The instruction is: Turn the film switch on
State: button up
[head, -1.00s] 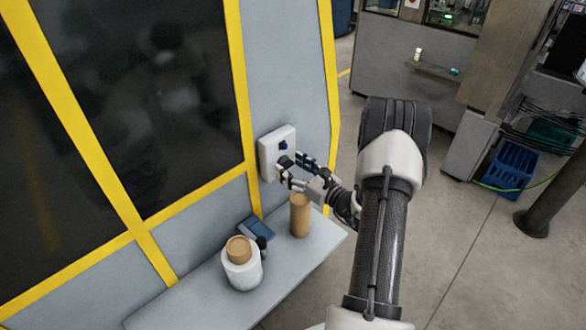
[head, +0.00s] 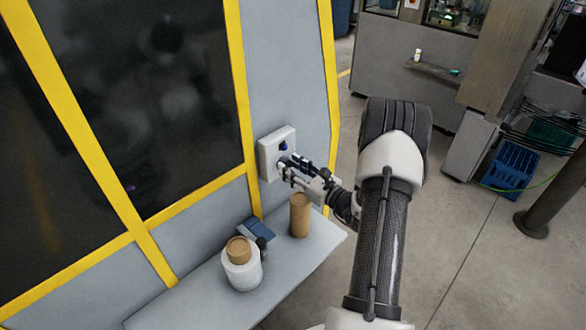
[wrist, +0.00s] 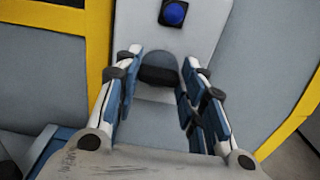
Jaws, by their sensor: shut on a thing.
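A white control box (head: 268,158) is fixed to the grey machine wall, with a blue button (wrist: 173,12) in its upper part. Below the button is a dark rounded knob (wrist: 158,70), which looks like the film switch. My gripper (head: 286,167) is at the lower part of the box, its fingers pointing at the panel.
A grey shelf (head: 292,264) juts out below the box. On it stand a brown cylinder (head: 300,215), close under my gripper, and a white roll with a brown core (head: 242,266). A blue device (head: 257,230) lies behind them. Yellow frame bars (head: 241,82) border the panel.

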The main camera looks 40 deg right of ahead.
jog(key=m+p, duration=0.2)
jog(key=m, duration=0.2)
jog(key=m+p, duration=0.2)
jog(key=m, duration=0.3)
jog(key=shift+d+m, duration=0.15)
jog(key=shift+m, duration=0.15)
jog(key=m+p, duration=0.2)
jog(key=m, duration=0.2)
jog(key=shift+f, duration=0.1)
jog(key=shift+d+f+m+p, duration=0.1)
jog(key=shift+m+p, duration=0.35)
jog(key=shift+m, duration=1.65)
jog(key=o, duration=1.1)
